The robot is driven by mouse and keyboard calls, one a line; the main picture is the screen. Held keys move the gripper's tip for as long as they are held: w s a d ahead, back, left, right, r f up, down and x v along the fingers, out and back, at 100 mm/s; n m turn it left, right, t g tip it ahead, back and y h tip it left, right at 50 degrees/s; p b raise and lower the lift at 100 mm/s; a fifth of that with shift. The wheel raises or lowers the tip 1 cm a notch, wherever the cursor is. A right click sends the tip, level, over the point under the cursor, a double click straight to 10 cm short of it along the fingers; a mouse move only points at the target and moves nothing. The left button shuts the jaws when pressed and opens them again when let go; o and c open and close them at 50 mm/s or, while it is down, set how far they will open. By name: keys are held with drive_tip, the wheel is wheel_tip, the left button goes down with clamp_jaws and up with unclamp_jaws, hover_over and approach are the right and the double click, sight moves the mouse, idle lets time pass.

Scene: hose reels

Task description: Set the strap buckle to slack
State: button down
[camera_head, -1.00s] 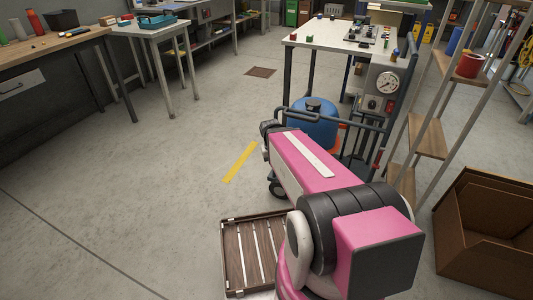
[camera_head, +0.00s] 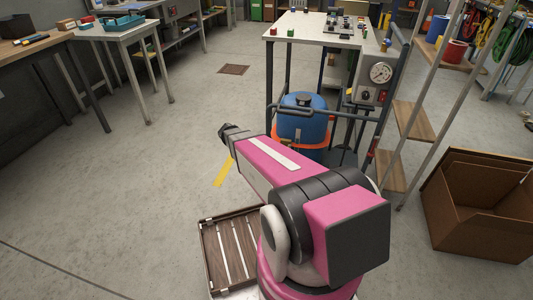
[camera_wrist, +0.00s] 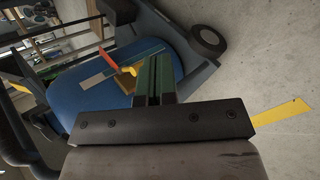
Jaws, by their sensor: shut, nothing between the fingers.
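The blue tank (camera_head: 302,122) stands on the dark cart, with an orange band (camera_head: 312,154) low around it. In the wrist view the tank (camera_wrist: 80,108) appears tilted, with a red-orange and yellow lever-like part (camera_wrist: 128,71) on a small brown block (camera_wrist: 124,84); this looks like the strap buckle. Whether its lever is set tight or slack I cannot tell. My gripper (camera_wrist: 154,62) is shut and empty, its fingers appearing just right of that part; contact is not clear. In the head view my gripper (camera_head: 226,131) is left of the tank, its fingers too small to read.
The cart's dark rail (camera_head: 340,112) and gauge panel (camera_head: 375,84) stand beside the tank. A slatted wooden crate (camera_head: 229,250) lies by my base. A shelf rack (camera_head: 415,122) and cardboard box (camera_head: 478,210) are at right. Floor at left is clear.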

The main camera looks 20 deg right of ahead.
drive_tip(key=w+f+m+g+h, duration=0.1)
drive_tip(key=w+f+h, duration=0.35)
drive_tip(key=w, duration=0.25)
drive_tip(key=w+f+m+g+h, duration=0.1)
drive_tip(key=w+f+m+h, duration=0.1)
drive_tip(key=w+f+h, duration=0.4)
drive_tip(key=s+d+r, duration=0.1)
drive_tip(key=s+d, duration=0.1)
drive_tip(key=d, duration=0.3)
drive_tip(key=s+d+r+y, duration=0.1)
drive_tip(key=s+d, duration=0.2)
drive_tip(key=d, duration=0.3)
drive_tip(key=shift+s+r, duration=0.15)
drive_tip(key=shift+r, duration=0.1)
drive_tip(key=shift+n+t, duration=0.3)
